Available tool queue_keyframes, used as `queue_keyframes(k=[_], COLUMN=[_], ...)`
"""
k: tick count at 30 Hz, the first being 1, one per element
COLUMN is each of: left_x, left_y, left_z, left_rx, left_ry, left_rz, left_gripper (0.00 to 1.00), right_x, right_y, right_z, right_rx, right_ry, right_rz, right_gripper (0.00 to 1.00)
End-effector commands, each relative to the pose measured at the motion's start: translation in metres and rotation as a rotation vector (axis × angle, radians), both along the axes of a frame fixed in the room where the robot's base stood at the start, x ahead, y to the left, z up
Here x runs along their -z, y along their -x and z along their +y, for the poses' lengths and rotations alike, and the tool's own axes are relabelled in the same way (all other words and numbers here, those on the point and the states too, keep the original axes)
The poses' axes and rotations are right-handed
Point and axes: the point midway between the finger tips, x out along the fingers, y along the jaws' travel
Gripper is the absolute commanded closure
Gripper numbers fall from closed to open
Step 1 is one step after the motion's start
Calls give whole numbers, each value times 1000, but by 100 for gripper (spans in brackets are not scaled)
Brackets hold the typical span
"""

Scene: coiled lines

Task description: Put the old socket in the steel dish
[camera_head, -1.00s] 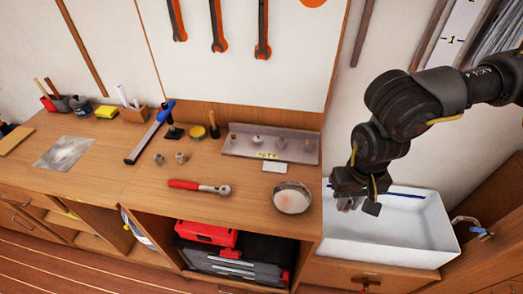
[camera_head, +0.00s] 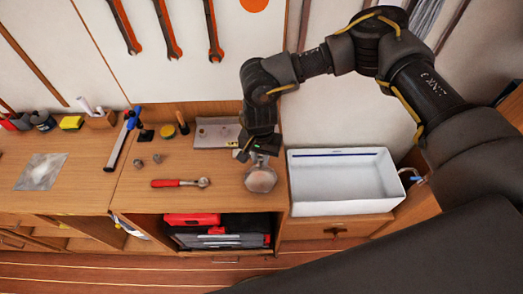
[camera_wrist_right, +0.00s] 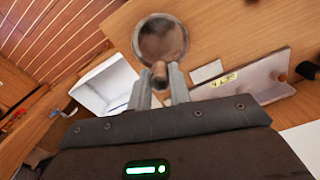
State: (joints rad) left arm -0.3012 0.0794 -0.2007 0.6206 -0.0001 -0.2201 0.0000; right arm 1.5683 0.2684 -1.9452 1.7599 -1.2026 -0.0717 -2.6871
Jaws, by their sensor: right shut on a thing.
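The steel dish (camera_head: 261,182) is round and shallow and sits near the bench's front right corner. It also shows at the top of the right wrist view (camera_wrist_right: 162,24). My right gripper (camera_head: 260,157) is over the dish's back edge in the head view. In the right wrist view its two fingers (camera_wrist_right: 160,84) are shut on a small brownish socket (camera_wrist_right: 159,72). The socket overlaps the dish's near rim in that view; I cannot tell its height above it. The arm and gripper hide the socket in the head view. My left gripper is not in view.
A white basin (camera_head: 340,208) stands right of the bench. A red-handled ratchet (camera_head: 180,183) lies left of the dish, with two small sockets (camera_head: 139,164) behind it. A metal rack (camera_head: 215,133) and a white label card (camera_wrist_right: 206,71) are close to the gripper.

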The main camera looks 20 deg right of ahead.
Motion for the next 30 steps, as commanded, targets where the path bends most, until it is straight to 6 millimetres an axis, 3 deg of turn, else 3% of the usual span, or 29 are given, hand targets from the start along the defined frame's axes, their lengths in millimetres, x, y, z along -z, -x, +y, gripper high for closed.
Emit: queue_keyframes(k=[8,30], left_x=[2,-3], left_y=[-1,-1], left_z=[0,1], left_rx=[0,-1], left_ry=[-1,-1], left_rz=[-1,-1], left_gripper=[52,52], right_x=[15,99], right_y=[1,1], right_z=[-1,-1], right_rx=[0,0], right_ry=[0,0], right_rz=[2,2], right_gripper=[100,100])
